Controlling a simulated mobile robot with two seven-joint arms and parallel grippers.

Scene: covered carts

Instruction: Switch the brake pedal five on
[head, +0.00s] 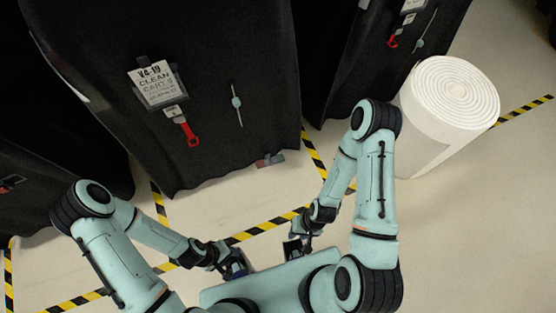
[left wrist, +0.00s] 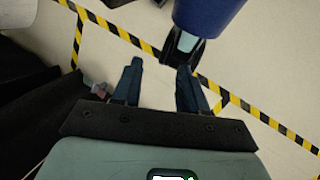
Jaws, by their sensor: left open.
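A small pedal (head: 270,160), part red and part grey, sticks out from under the front hem of the middle black-covered cart (head: 215,90). It also shows in the left wrist view (left wrist: 99,89), left of my left gripper's fingers and apart from them. The pedal is too small to tell its position. My left gripper (head: 238,265) is low in front of the cart, some way from the pedal; its fingers (left wrist: 160,72) are open with bare floor between them. My right gripper (head: 294,249) is to its right, near my body; its jaws are unclear.
The cart's cover carries a label (head: 157,83), a red tag (head: 187,133) and a grey-blue tie (head: 237,103). Another covered cart (head: 375,50) stands right, with a white roll (head: 445,115) beside it. Yellow-black tape (head: 265,228) crosses the clear floor.

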